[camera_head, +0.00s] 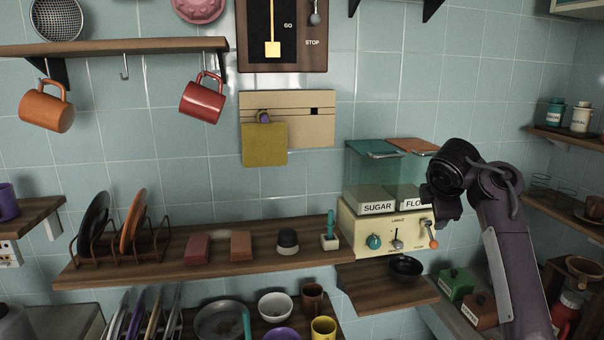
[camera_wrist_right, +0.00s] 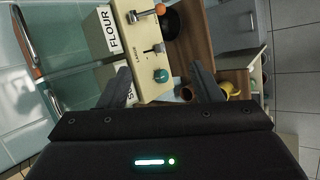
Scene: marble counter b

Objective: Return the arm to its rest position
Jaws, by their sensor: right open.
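My right arm rises from the lower right in the head view, bent at the top. Its gripper (camera_head: 446,208) points down and toward the wall, in front of the right side of the cream dispenser (camera_head: 388,229). In the wrist view my right gripper (camera_wrist_right: 163,80) is open, its two dark fingers apart with nothing held between them. The dispenser (camera_wrist_right: 140,50) with its teal knob, lever and orange-tipped handle shows beyond the fingers. The arm hides part of the flour bin (camera_head: 414,203). My left gripper is not in view.
A wooden shelf (camera_head: 270,258) holds plates in a rack, sponges and brushes. A small dark bowl (camera_head: 406,268) sits on a ledge below the dispenser. Green (camera_head: 456,284) and brown (camera_head: 480,309) boxes stand close left of my arm. Shelves with jars line the right wall.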

